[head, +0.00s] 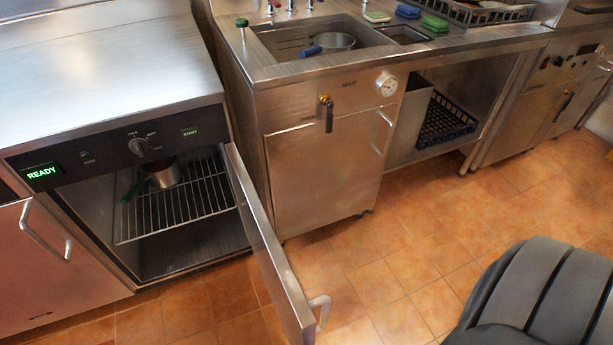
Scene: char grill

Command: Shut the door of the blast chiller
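The blast chiller (111,137) is at the left, with a dark control panel, a knob and a green READY display. Its door (268,247) is hinged on the right side and stands wide open, pointing out over the floor. The door's handle (320,308) is at its outer end, near the bottom of the view. Inside, a wire rack (196,201) holds a small metal pot (163,174) with a green handle. Neither of my grippers is in view.
A sink counter (290,68) with a cabinet below stands right of the chiller. A black crate (446,119) sits on the open lower shelf. My own dark body part fills the bottom right. Tiled floor (400,255) right of the door is clear.

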